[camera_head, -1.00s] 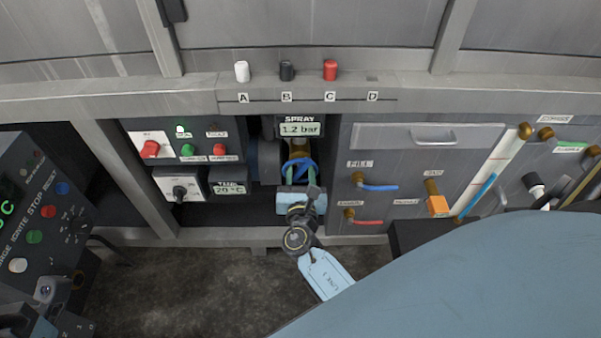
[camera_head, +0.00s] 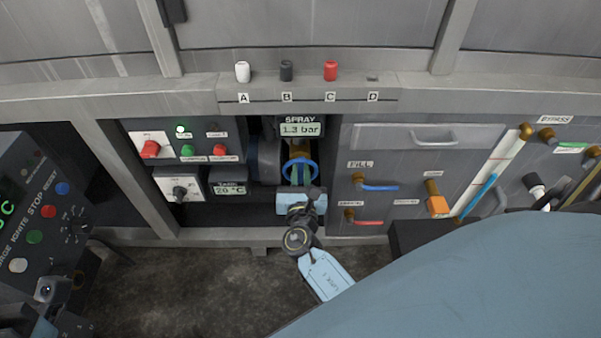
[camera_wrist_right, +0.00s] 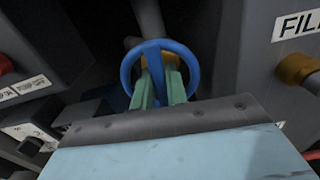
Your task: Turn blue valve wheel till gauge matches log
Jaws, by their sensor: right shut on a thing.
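The blue valve wheel (camera_head: 300,161) sits in the recess below the spray gauge (camera_head: 300,130), which reads 1.3 bar. In the right wrist view the wheel (camera_wrist_right: 127,72) is a ring with a spoke across it, in front of a brass-coloured fitting. My right gripper (camera_head: 298,182) reaches in from below. Its two green fingers (camera_wrist_right: 162,88) are shut on the wheel at its spoke; their tips are partly hidden behind the ring. I see no readable log.
Red and green buttons (camera_head: 188,150) and a rotary switch (camera_head: 180,192) are left of the recess. The fill valve handle (camera_head: 380,188) and a drawer (camera_head: 420,137) are right of it. A control box (camera_head: 35,220) stands at far left.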

